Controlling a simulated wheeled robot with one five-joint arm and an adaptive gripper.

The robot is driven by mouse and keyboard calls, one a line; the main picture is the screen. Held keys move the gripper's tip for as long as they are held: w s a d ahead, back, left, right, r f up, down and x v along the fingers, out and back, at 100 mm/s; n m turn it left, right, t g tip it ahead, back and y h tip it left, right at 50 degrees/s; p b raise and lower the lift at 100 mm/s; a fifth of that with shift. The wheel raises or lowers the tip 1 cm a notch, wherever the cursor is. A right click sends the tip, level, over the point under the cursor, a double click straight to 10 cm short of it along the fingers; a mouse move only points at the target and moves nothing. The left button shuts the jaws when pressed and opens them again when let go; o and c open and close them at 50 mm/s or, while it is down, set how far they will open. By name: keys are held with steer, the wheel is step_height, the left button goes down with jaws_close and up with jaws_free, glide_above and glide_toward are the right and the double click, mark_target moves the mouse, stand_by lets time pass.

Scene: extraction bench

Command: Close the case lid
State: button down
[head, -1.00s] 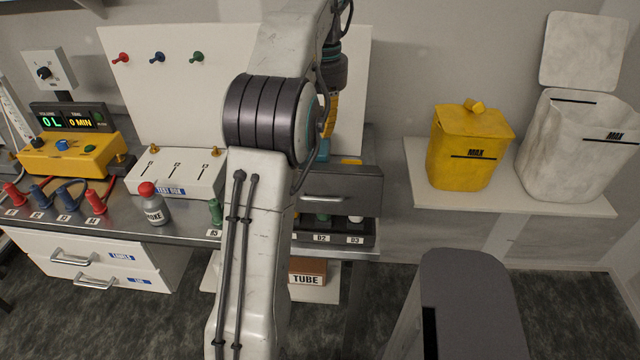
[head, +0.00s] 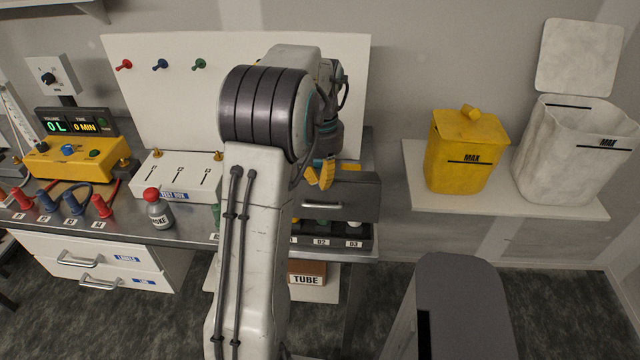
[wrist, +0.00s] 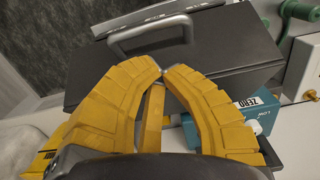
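A dark grey case-like body (head: 352,199) with a metal handle on its front stands at the right end of the bench. It also shows in the wrist view (wrist: 215,55), where its handle is beyond my fingertips. My gripper (head: 322,186) has yellow fingers pointing down at the case's upper left in the head view. In the wrist view (wrist: 162,70) the fingertips meet or nearly meet, with nothing seen pinched at the tips. Contact with the case is unclear.
A rack (head: 335,243) labelled D2 and D3 sits below the handle. A teal ZERO box (wrist: 240,115) lies close to the right finger. A yellow bin (head: 462,165) is on the right shelf.

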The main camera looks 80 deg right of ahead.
steer(key=shift+s+a+f+p, duration=0.1)
steer(key=shift+a+f+p, duration=0.25)
steer(key=shift+a+f, duration=0.65)
